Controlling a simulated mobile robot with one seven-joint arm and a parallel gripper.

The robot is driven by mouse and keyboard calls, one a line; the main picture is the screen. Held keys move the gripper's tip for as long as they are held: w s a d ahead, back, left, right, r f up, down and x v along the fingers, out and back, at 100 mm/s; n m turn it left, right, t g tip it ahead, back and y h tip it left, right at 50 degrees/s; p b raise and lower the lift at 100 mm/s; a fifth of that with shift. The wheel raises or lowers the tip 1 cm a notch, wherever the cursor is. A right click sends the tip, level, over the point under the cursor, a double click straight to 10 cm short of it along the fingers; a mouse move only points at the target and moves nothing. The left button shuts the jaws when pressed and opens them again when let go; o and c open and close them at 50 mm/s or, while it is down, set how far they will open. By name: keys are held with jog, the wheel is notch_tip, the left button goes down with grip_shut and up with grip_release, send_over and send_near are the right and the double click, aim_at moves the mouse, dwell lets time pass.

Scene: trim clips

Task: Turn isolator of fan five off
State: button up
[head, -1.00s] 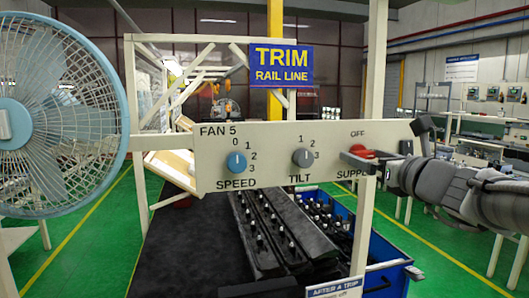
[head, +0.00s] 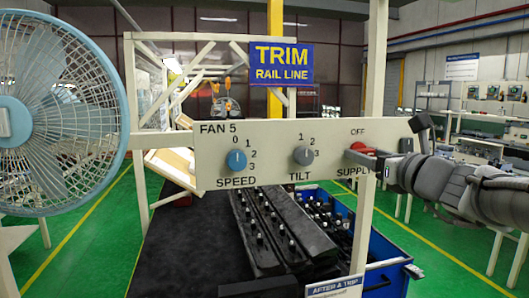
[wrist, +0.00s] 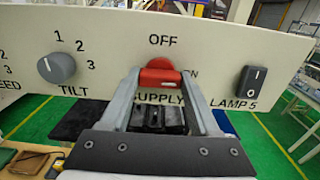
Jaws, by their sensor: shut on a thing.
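The cream Fan 5 panel (head: 270,130) carries a blue speed knob (head: 236,160), a grey tilt knob (head: 303,155) and a red isolator handle (head: 361,147) at its right, below the word OFF and above SUPPLY. In the wrist view the red handle (wrist: 160,76) sits between my two grey fingertips, with ON partly hidden at its right. My gripper (wrist: 159,84) is shut on the handle. In the head view my gripper (head: 367,154) reaches in from the right. The handle's exact angle is hard to tell. The blue fan (head: 75,110) stands at left.
A black Lamp 5 rocker switch (wrist: 250,81) sits right of the isolator. A cream upright post (head: 370,80) passes behind the panel. Below are dark rails (head: 275,225) and a blue bin (head: 390,270). Green floor shows on both sides.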

jog(key=shift+f, duration=0.1)
jog(key=shift+n+b, duration=8.9)
jog(key=shift+b, duration=0.75)
jog(key=o, duration=1.4)
jog(key=shift+c, duration=0.2)
jog(key=s+d, duration=0.3)
jog(key=s, duration=1.4)
jog(key=shift+d, duration=0.2)
